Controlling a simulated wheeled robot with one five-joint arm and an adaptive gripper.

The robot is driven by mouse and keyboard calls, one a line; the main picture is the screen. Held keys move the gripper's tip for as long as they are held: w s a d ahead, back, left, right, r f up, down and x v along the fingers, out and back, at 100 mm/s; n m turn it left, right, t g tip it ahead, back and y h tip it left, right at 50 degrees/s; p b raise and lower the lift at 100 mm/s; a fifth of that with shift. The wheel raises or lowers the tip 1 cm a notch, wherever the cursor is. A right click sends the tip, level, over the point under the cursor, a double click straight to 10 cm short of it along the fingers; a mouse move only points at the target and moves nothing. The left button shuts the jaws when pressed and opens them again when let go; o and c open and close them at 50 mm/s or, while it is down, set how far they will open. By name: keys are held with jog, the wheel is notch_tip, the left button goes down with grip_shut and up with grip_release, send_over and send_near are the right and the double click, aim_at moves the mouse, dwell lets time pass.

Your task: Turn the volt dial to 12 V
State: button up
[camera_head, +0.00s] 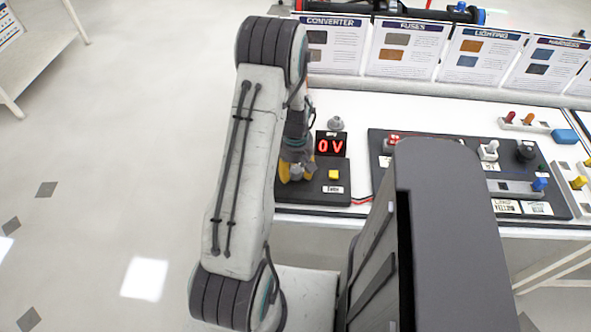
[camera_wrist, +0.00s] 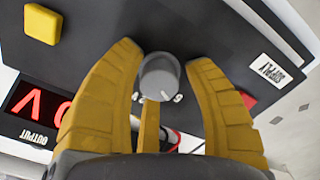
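The volt dial (camera_wrist: 161,76) is a grey round knob with a white pointer line, on a dark supply panel (camera_wrist: 100,25). Printed marks beside it are partly hidden by the knob and a finger. My gripper (camera_wrist: 165,70) has its yellow fingers spread around the dial, with small gaps at the sides; contact is unclear. In the head view my gripper (camera_head: 285,172) is at the left end of the supply box (camera_head: 325,192), partly hidden by my arm. The red display (camera_head: 331,146) reads 0 V; the wrist view shows part of it (camera_wrist: 35,105).
A yellow button (camera_head: 334,174) sits right of the dial. A grey knob (camera_head: 335,123) stands behind the display. A larger dark panel (camera_head: 380,150) with switches lies to the right on the white bench. Labelled cards (camera_head: 408,48) line the back. The floor at left is clear.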

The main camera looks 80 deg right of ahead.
grip_shut()
dwell(0.5)
jog(key=shift+f+m+b, duration=0.15)
jog(key=shift+m+b, duration=0.6)
jog(key=shift+m, duration=0.15)
jog(key=m+b, duration=0.2)
jog(key=m, duration=0.1)
jog(key=shift+m, duration=0.3)
jog(key=m+b, duration=0.2)
jog(key=m, duration=0.4)
jog(key=shift+r+m, duration=0.2)
jog(key=shift+m, duration=0.1)
jog(key=shift+s, duration=0.1)
jog(key=shift+o, duration=1.2)
grip_release()
